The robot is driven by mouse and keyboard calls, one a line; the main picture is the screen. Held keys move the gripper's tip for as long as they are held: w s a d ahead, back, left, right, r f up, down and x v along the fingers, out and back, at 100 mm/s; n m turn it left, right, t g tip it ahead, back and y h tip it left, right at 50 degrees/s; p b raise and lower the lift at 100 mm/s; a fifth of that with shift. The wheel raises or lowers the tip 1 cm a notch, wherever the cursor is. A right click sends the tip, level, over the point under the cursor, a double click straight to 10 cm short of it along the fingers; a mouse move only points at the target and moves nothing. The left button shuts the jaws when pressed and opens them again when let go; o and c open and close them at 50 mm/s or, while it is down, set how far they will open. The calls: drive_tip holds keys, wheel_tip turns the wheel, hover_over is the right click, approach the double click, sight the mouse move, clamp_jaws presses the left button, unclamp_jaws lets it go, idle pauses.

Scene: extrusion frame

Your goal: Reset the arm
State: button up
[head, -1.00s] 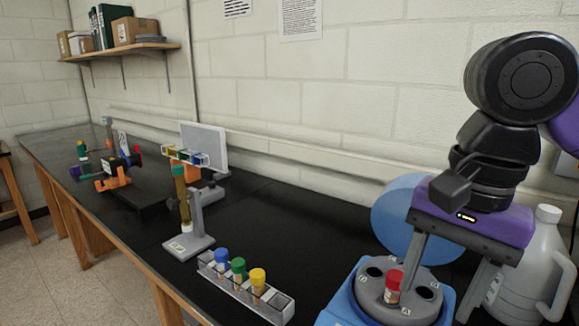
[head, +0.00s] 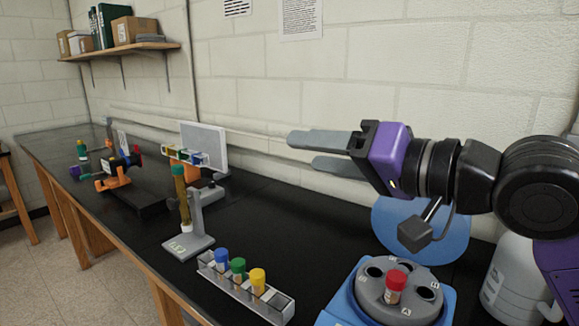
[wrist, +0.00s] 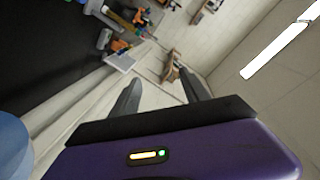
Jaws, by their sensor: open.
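My gripper (head: 318,153) is raised above the bench at the right of the head view. Its two grey fingers point left, apart and empty. In the wrist view my gripper (wrist: 160,92) shows both fingers with a gap between them and nothing held. Below it in the head view, a blue centrifuge (head: 347,309) with a grey rotor (head: 371,289) holds a red-capped tube (head: 395,287). My gripper is clear of the centrifuge and the tube.
A clear rack (head: 228,285) holds blue-, green- and yellow-capped tubes on the black bench (head: 120,240). A grey stand (head: 197,225) holds a tall tube. A round blue lid (head: 430,232) and a white jug (head: 508,285) stand at the right. A shelf (head: 115,51) hangs far left.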

drive_tip(key=s+d+f+m+t+h, duration=0.1)
drive_tip(key=d+m+t+h, duration=0.15)
drive_tip(key=d+t, duration=0.65)
drive_tip(key=s+d+f+m+t+h, duration=0.25)
drive_tip(key=s+f+h, duration=0.2)
drive_tip(key=f, duration=0.25)
drive_tip(key=s+d+f+m+t+h, duration=0.1)
drive_tip(key=s+d+f+m+h, duration=0.25)
drive_tip(key=f+h, duration=0.3)
drive_tip(key=s+f+n+g, duration=0.3)
drive_tip(key=s+f+g, duration=0.1)
drive_tip(key=s+f, duration=0.8)
drive_tip(key=s+f+n+g, duration=0.4)
drive_tip(key=s+f, duration=0.8)
drive_tip(key=s, duration=0.7)
drive_tip(key=shift+s+d+f+g+y, duration=0.15)
drive_tip(key=shift+s+d+g+y, duration=0.2)
drive_tip(key=shift+d+y, duration=0.1)
